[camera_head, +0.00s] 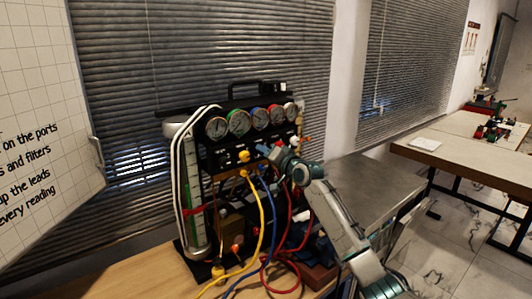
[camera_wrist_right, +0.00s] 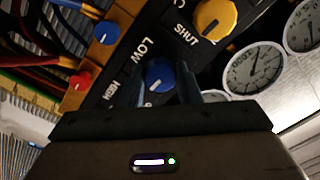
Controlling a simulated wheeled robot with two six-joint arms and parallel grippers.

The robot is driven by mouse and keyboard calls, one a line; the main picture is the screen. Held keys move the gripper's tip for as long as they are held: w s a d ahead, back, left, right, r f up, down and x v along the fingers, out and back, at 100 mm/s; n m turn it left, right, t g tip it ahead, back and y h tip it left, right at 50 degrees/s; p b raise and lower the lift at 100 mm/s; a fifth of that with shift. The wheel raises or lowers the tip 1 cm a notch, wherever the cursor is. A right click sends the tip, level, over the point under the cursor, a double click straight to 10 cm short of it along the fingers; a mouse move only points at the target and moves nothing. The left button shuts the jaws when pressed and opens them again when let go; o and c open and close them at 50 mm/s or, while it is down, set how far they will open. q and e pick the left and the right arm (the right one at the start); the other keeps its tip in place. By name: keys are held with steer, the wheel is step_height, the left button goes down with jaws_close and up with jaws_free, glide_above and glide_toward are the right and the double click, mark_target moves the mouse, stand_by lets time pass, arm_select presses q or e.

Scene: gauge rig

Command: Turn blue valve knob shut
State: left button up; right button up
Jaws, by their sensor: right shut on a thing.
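The blue valve knob (camera_wrist_right: 160,75) is on the dark panel in the right wrist view, beside the printed words LOW and HIGH. My right gripper (camera_wrist_right: 164,84) has a finger on either side of the knob and is shut on it. In the head view my right gripper (camera_head: 270,151) reaches in from the right to the front of the gauge rig (camera_head: 240,105), below its row of dials. The fingers and the knob are too small there to tell apart. My left gripper is not in view.
A yellow knob (camera_wrist_right: 215,18) marked SHUT is close by, with round gauges (camera_wrist_right: 255,68) to the right. A blue fitting (camera_wrist_right: 107,32) and a red one (camera_wrist_right: 80,79) are on the left. Yellow, blue and red hoses (camera_head: 291,215) hang below. A metal-topped table (camera_head: 372,185) stands right.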

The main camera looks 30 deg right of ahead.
steer(key=shift+f, duration=0.1)
steer(key=o, duration=1)
steer(key=shift+c, duration=0.2)
steer(key=shift+s, duration=0.1)
steer(key=s+b, duration=0.4)
steer(key=s, duration=0.6)
steer(key=shift+s+d, duration=0.3)
steer(key=shift+d, duration=0.15)
